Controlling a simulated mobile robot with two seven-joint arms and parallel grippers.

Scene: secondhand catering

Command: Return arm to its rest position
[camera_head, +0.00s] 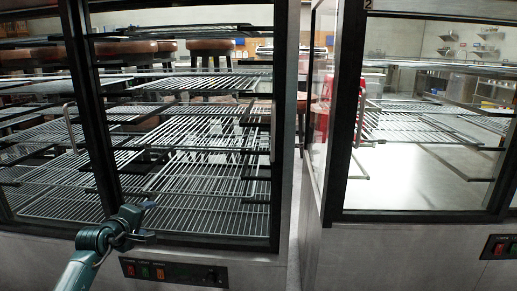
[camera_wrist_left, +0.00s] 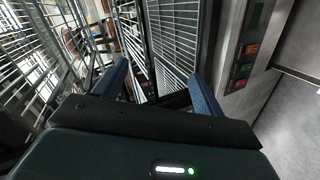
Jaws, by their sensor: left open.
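My left gripper (camera_head: 143,222) is at the lower left of the head view, in front of the lower edge of the left glass display cabinet (camera_head: 282,120). In the left wrist view its two blue fingers (camera_wrist_left: 155,85) stand apart with nothing between them. Whether the gripper touches the cabinet cannot be told. My left arm (camera_head: 80,270) comes up from the bottom left edge. My right gripper is not seen.
The left cabinet holds several empty wire racks (camera_head: 200,140). Its control panel (camera_head: 173,272) is below the glass, close to the gripper. A second cabinet (camera_head: 345,130) stands at right, with a narrow gap between. Stools (camera_head: 212,47) show behind.

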